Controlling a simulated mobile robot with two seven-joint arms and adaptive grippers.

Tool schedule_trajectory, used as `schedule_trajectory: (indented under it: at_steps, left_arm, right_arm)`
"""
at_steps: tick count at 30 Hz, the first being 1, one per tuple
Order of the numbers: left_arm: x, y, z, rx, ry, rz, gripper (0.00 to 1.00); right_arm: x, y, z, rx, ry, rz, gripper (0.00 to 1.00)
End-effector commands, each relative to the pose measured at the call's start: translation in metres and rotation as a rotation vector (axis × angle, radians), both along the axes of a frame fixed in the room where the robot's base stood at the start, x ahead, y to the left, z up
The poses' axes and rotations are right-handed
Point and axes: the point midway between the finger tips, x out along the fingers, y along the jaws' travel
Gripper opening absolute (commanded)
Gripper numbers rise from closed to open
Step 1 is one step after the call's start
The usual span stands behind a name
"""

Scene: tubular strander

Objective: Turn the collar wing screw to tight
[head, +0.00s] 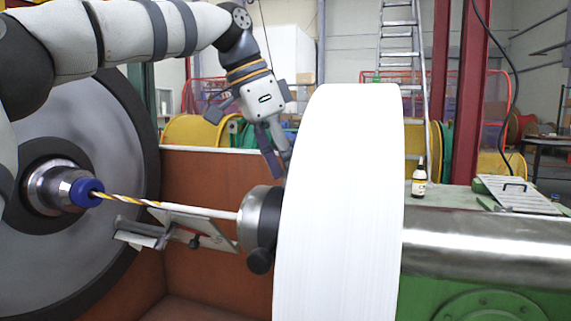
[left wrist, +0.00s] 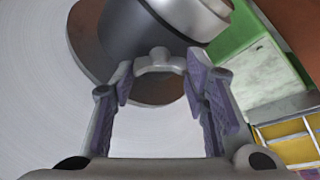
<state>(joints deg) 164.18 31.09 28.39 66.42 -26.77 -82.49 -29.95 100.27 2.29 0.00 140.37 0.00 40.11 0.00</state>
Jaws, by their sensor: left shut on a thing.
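The collar wing screw (left wrist: 160,60) shows in the left wrist view as a light grey winged piece with a small round top, set against a dark collar (left wrist: 140,32). My left gripper (left wrist: 160,78) has a purple-padded finger at each side of it and is shut on its wings. In the head view the gripper (head: 278,163) reaches down from above to the collar (head: 268,215), close beside the big white spool (head: 338,200). The screw itself is hidden there behind the fingers. My right gripper is not in view.
A black knob (head: 260,262) hangs below the collar. The space above the rod is free.

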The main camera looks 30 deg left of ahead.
Motion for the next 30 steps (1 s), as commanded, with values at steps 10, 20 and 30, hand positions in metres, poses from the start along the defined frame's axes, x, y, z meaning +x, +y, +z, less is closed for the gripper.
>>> schedule_trajectory:
  at_steps: [10,20,30]
  left_arm:
    - [0.0023,0.0011,-0.0003,0.002,0.000,-0.313,0.14]
    - [0.0035,0.0015,-0.0011,0.001,0.000,-0.534,0.14]
    - [0.0030,0.0014,-0.0004,0.002,0.000,-0.636,0.14]
  right_arm:
    - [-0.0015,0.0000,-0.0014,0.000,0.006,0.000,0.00]
    - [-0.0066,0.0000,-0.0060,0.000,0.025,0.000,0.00]
    - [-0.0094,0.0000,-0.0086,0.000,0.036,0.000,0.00]
